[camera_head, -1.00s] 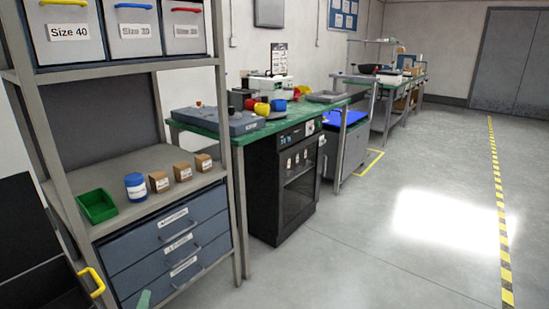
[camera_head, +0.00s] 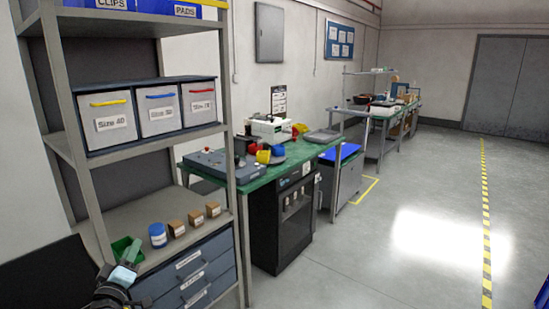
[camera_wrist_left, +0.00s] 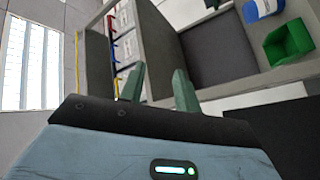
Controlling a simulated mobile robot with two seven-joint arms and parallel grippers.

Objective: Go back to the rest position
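My left gripper (camera_head: 127,258) is low at the left in the head view, in front of the shelf rack and overlapping the green bin (camera_head: 120,245) in the picture. In the left wrist view its two green fingers (camera_wrist_left: 160,85) stand apart with nothing visible between them. My right gripper is in neither view.
The rack (camera_head: 233,150) holds labelled size boxes (camera_head: 155,113), a blue tub (camera_head: 157,235), several small cardboard boxes (camera_head: 195,218) and drawers below. A green-topped workbench (camera_head: 262,180) stands beyond it, over a black cabinet (camera_head: 285,230). The floor (camera_head: 400,250) to the right is open.

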